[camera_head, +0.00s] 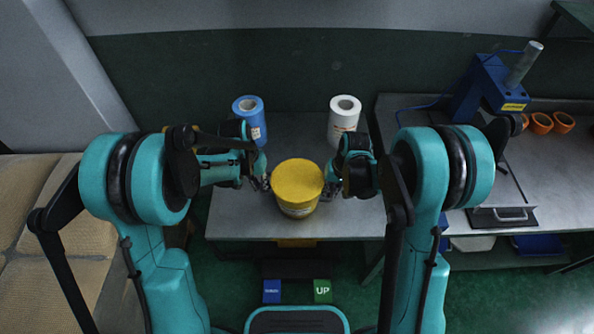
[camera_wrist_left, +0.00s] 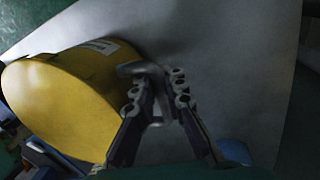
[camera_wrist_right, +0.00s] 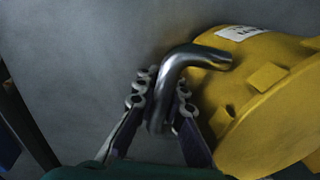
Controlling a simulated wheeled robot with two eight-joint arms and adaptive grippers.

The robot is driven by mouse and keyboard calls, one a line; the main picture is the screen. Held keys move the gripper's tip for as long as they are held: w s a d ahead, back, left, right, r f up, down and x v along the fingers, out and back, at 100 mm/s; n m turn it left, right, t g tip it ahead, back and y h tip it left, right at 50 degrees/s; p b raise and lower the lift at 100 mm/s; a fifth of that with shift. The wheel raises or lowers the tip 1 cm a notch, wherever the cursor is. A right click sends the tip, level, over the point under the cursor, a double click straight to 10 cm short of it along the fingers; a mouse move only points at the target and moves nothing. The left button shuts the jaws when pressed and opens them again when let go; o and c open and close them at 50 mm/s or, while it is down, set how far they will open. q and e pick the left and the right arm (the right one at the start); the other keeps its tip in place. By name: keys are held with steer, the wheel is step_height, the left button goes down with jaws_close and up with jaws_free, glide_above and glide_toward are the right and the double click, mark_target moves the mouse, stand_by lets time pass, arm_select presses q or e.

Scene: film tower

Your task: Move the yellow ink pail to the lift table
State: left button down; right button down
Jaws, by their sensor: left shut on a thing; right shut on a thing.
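The yellow ink pail (camera_head: 298,184) stands upright on a grey metal table (camera_head: 240,220) in the head view, between my two grippers. My left gripper (camera_head: 263,184) is at the pail's left side. In the left wrist view its fingers (camera_wrist_left: 160,100) are shut on a metal handle of the pail (camera_wrist_left: 70,100). My right gripper (camera_head: 330,189) is at the pail's right side. In the right wrist view its fingers (camera_wrist_right: 161,100) are shut on a bent metal handle (camera_wrist_right: 185,62) beside the pail's yellow wall (camera_wrist_right: 265,100). I cannot tell whether the pail touches the table.
A blue roll (camera_head: 249,117) and a white roll (camera_head: 343,118) stand behind the pail. A blue press-like device (camera_head: 488,90) and orange rings (camera_head: 541,123) are on the right bench. Blue and green "UP" pedals (camera_head: 322,290) are on the floor in front.

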arm_select(q)
steer(key=shift+a+f, duration=0.1)
steer(key=shift+f, duration=0.35)
arm_select(e)
steer(key=shift+f, duration=0.45)
arm_select(q)
steer(key=c, duration=1.6)
jaws_free()
steer(key=shift+r, duration=0.2)
arm_select(e)
steer(key=c, duration=1.6)
jaws_free()
steer(key=shift+r, duration=0.2)
arm_select(q)
steer(key=shift+r, duration=0.1)
arm_select(e)
steer(key=shift+r, duration=0.1)
arm_select(q)
steer(key=r, duration=0.2)
steer(key=a+r, duration=0.1)
steer(key=r, duration=0.4)
steer(key=shift+a+r, duration=0.15)
steer(key=shift+r, duration=0.15)
arm_select(e)
step_height(320, 180, up, 12)
steer(key=d, duration=0.2)
steer(key=shift+s, duration=0.15)
